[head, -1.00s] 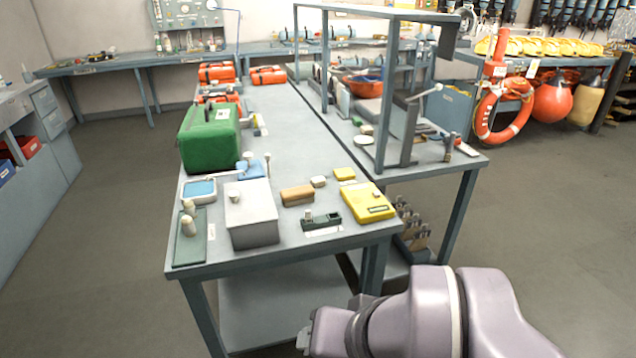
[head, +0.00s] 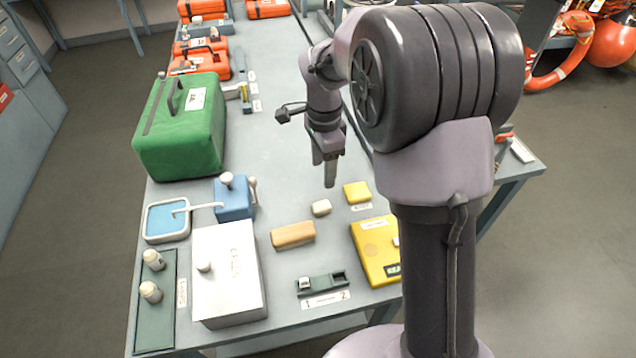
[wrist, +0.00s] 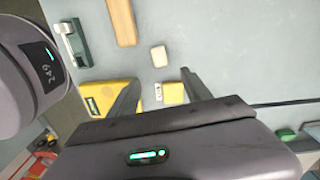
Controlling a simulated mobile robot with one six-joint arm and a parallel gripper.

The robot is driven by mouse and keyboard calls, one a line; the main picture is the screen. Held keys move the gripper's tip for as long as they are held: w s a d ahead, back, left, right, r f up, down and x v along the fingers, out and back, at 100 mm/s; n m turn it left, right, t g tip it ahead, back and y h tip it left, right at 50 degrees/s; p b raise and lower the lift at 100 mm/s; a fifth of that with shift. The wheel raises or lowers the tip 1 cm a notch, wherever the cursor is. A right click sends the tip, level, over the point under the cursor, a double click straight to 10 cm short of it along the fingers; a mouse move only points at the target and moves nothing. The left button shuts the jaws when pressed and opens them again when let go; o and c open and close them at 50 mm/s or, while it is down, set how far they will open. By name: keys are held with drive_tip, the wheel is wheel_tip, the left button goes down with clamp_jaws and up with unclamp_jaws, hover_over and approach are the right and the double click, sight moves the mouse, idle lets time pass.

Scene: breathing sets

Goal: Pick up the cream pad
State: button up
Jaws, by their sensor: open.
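The cream pad (head: 321,207) is a small pale block lying flat on the grey-blue bench top, between a tan block and a small yellow block. It also shows in the wrist view (wrist: 159,56), just beyond the fingertips and between their lines. My gripper (head: 330,182) points down above the bench, close behind the pad in the head view. In the wrist view my gripper (wrist: 162,76) has its two fingers spread apart with nothing held between them. The pad is in full view and not touched.
The tan block (head: 293,235) lies left of the pad, the small yellow block (head: 357,192) right of it. A yellow case (head: 376,250), a green two-slot holder (head: 322,285), a white box (head: 228,285) and a blue block (head: 234,203) stand around. A green case (head: 182,130) is farther left.

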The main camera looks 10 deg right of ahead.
drive_tip(key=b, duration=0.3)
hover_over(322, 205)
wheel_tip(322, 205, down, 9)
drive_tip(key=shift+s+f, duration=0.1)
drive_tip(key=shift+f, duration=0.05)
wheel_tip(322, 205, down, 5)
drive_tip(key=b, duration=0.3)
drive_tip(key=shift+c, duration=0.3)
clamp_jaws()
wheel_tip(322, 205, up, 10)
drive_tip(key=p, duration=0.4)
drive_tip(key=shift+p, duration=0.3)
